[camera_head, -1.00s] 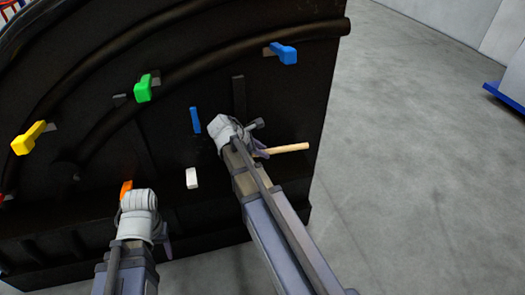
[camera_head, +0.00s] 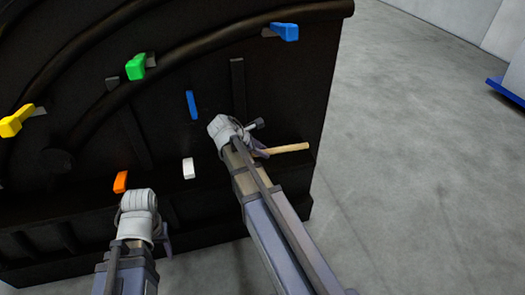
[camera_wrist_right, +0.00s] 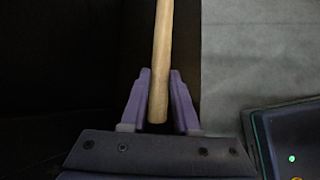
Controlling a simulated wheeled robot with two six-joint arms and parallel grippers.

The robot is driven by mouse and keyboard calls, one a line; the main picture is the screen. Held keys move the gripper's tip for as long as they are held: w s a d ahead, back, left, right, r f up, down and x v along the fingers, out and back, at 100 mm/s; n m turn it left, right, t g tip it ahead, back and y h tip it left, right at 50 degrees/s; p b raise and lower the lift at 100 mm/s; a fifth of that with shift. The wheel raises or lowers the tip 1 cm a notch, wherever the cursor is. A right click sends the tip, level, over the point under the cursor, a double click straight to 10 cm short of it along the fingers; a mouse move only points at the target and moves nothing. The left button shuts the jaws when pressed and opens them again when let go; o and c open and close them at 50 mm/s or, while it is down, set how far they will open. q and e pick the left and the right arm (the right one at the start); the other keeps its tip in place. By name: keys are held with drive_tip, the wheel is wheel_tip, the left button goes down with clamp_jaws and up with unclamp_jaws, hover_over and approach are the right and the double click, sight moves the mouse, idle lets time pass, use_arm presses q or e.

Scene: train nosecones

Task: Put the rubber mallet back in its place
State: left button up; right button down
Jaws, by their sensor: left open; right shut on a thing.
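The rubber mallet has a pale wooden handle (camera_head: 288,148) and a small dark head (camera_head: 257,124). My right gripper (camera_head: 256,150) is shut on it in front of the black panel (camera_head: 95,225). In the right wrist view the wooden handle (camera_wrist_right: 161,60) lies between the purple fingers of my right gripper (camera_wrist_right: 160,85); the mallet head is out of that view. My left gripper (camera_head: 166,238) is open at the lower left, below an orange block (camera_head: 121,181), and largely hidden by its own wrist.
The panel carries yellow (camera_head: 15,122), green (camera_head: 135,67), white (camera_head: 188,168) and two blue pieces, one upright (camera_head: 191,104) and one at upper right (camera_head: 287,32). Open grey floor (camera_head: 410,170) lies to the right. A blue-edged object (camera_head: 506,92) stands at the far right.

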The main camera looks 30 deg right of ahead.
drive_tip(key=shift+f+b, duration=0.75)
drive_tip(key=shift+f, duration=0.25)
drive_tip(key=c, duration=0.6)
unclamp_jaws()
drive_tip(key=p+v, duration=0.5)
drive_tip(key=v, duration=0.2)
drive_tip(key=shift+r+p, duration=0.1)
drive_tip(key=shift+p, duration=0.2)
drive_tip(key=shift+a+r, duration=0.25)
